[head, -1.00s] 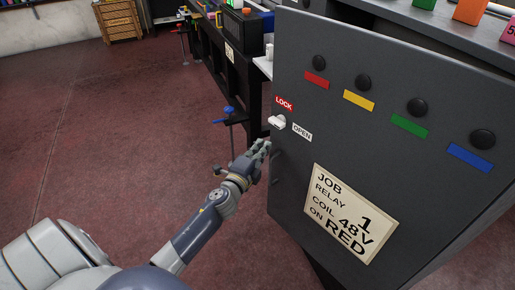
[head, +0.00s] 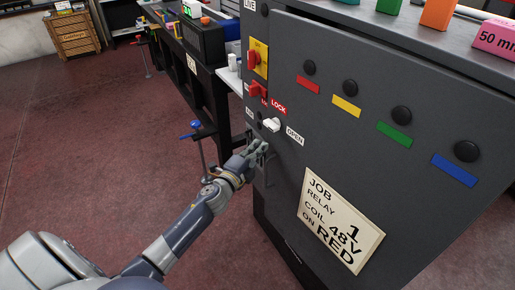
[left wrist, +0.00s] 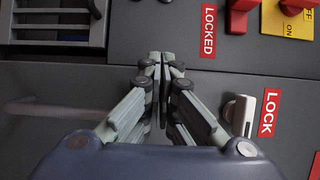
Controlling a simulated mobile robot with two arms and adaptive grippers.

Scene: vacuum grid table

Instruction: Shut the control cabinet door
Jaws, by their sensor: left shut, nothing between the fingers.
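The dark grey control cabinet door (head: 335,135) carries four coloured labels, black knobs and a JOB 1 card (head: 343,220). It stands close to the cabinet front (head: 254,22); I cannot tell whether it is fully flush. A white latch knob (head: 271,125) sits between LOCK and OPEN on the door and also shows in the left wrist view (left wrist: 238,112). My left gripper (head: 259,149) is shut and empty, fingertips at the door's free edge below the knob; touching cannot be told. In the left wrist view its fingertips (left wrist: 160,66) are together near the seam. My right gripper is out of view.
Red switches (head: 255,58) stand on the cabinet front left of the door. Coloured blocks (head: 437,12) lie on the cabinet top. A black bench (head: 187,62) with a blue-handled clamp (head: 197,130) is behind my left arm. The red floor at left is clear.

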